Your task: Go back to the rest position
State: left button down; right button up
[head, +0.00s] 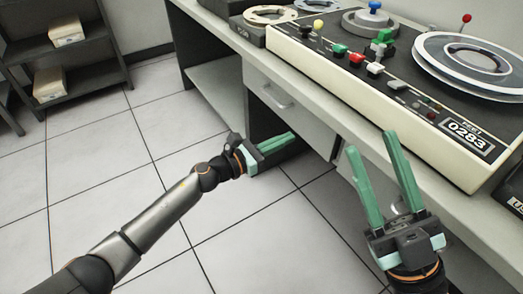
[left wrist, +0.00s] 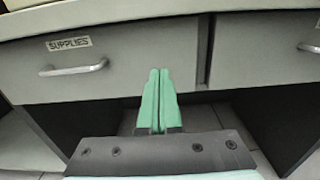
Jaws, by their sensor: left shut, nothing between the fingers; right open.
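My left gripper (head: 278,143) is shut and empty in the head view, held in front of the desk below the desktop. Its two green fingers (left wrist: 160,100) also show pressed together in the left wrist view, facing the drawer fronts. My right gripper (head: 372,158) is open and empty, with its green fingers spread apart, near the desk's front edge at the lower right. No object is in either gripper.
The desk (head: 228,40) carries a machine (head: 340,70) with reels, buttons and levers. A closed drawer (left wrist: 60,65) labelled SUPPLIES has a metal handle (left wrist: 74,68). A dark shelf (head: 95,70) with boxes stands at the left. Tiled floor (head: 100,165) is clear.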

pick_arm(q)
jog(key=v, duration=0.6)
